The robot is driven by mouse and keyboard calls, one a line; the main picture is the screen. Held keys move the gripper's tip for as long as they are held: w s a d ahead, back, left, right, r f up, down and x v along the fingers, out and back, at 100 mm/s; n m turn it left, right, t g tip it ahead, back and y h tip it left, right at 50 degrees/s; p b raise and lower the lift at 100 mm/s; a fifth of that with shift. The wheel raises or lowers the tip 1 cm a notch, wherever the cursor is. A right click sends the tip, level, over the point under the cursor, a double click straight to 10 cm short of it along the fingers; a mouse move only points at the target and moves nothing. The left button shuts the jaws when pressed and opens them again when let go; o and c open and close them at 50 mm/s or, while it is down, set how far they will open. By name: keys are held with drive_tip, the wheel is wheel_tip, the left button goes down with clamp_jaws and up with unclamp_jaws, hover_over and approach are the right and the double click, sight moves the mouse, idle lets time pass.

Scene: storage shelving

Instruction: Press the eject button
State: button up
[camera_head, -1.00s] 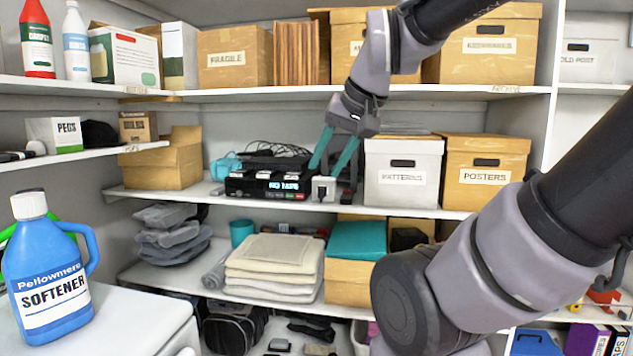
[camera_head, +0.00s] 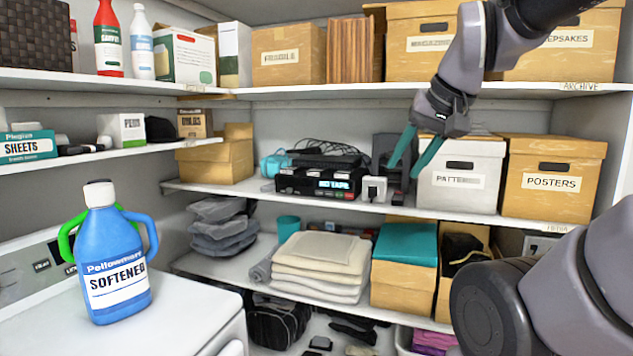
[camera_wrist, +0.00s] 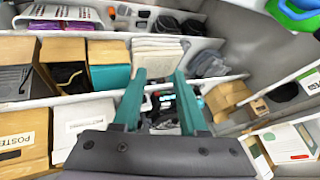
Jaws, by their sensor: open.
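A black tape player (camera_head: 318,183) with several small buttons along its front stands on the middle shelf. Its lit display (camera_head: 334,184) reads "NO TAPE". I cannot make out which button is eject. A small white box with a socket-like face (camera_head: 374,189) stands at the player's right end. My gripper (camera_head: 404,173) has two teal fingers spread apart with nothing between them. In the wrist view, the dark player (camera_wrist: 162,100) shows partly between the fingers (camera_wrist: 160,76).
A white PATTERNS box (camera_head: 458,180) and a brown POSTERS box (camera_head: 553,177) stand right of the player on the shelf. A brown open carton (camera_head: 215,160) stands to its left. The shelf above (camera_head: 330,92) holds several boxes. Folded towels (camera_head: 318,262) lie below.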

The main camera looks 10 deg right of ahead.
clamp_jaws()
idle(1.6)
